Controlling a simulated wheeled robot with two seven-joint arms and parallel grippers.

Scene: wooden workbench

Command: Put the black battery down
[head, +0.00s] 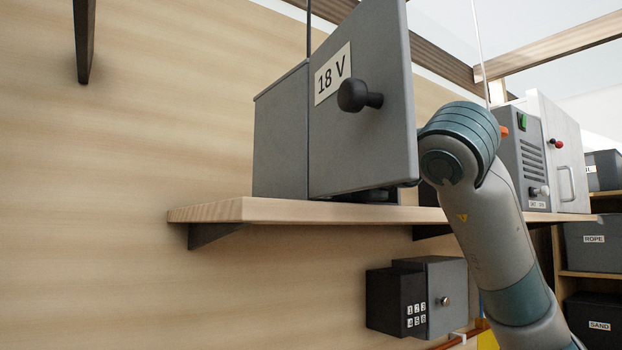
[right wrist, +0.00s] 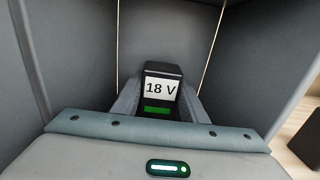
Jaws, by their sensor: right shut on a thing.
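The black battery (right wrist: 162,70) has a white "18 V" label and a green band, and it shows in the right wrist view. My right gripper (right wrist: 159,98) is shut on it, one finger on each side. Grey walls of the cabinet surround the battery and gripper in that view; whether the battery touches the cabinet floor I cannot tell. In the head view the grey cabinet (head: 280,135) stands on a wooden shelf (head: 290,211). Its door (head: 385,125), labelled "18 V" with a black knob, stands open and hides my right gripper and the battery. My left gripper is not in view.
A grey unit (head: 527,160) with a green switch and a white cabinet (head: 565,150) stand on the shelf to the right. A small dark keypad box (head: 395,302) with a grey door is below the shelf. Labelled bins (head: 592,247) stand at the far right.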

